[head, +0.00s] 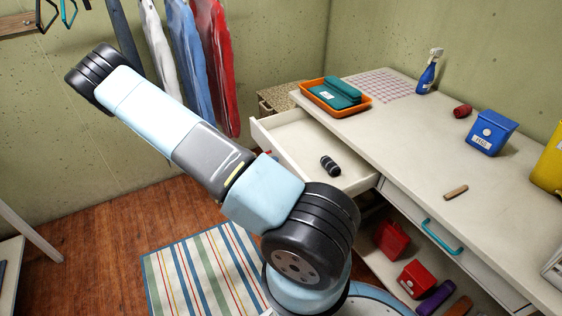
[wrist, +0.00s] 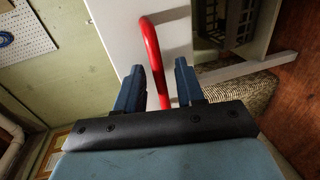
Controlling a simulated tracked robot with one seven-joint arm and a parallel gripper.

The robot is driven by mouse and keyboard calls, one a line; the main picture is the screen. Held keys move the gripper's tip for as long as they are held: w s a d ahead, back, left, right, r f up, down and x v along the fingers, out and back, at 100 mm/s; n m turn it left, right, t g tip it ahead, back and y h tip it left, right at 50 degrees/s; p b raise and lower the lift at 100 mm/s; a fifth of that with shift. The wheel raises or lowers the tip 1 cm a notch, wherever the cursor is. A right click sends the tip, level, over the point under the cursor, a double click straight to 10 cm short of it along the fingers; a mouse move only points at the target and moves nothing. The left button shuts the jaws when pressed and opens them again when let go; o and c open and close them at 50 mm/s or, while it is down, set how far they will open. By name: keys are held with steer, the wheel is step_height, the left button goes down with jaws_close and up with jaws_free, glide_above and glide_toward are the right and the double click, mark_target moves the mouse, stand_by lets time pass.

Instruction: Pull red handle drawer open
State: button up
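The drawer (head: 290,139) on the left of the white workbench stands pulled out in the head view, with a dark cylindrical object (head: 330,165) inside. Only a small bit of its red handle (head: 268,153) shows there beside my arm. In the wrist view the red handle (wrist: 152,52) is a curved bar on the white drawer front (wrist: 120,35). My gripper (wrist: 160,85) is open, with one blue finger on each side of the handle and a gap to each. My arm hides the gripper in the head view.
A second drawer with a teal handle (head: 441,237) is closed at the right. Red boxes (head: 391,240) are on the shelf below. An orange tray (head: 335,97), spray bottle (head: 429,73) and blue box (head: 491,132) stand on the worktop. A woven basket (head: 281,97) stands behind the drawer.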

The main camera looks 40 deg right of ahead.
steer(key=shift+d, duration=0.1)
steer(key=v, duration=1.4)
steer(key=shift+f, duration=0.1)
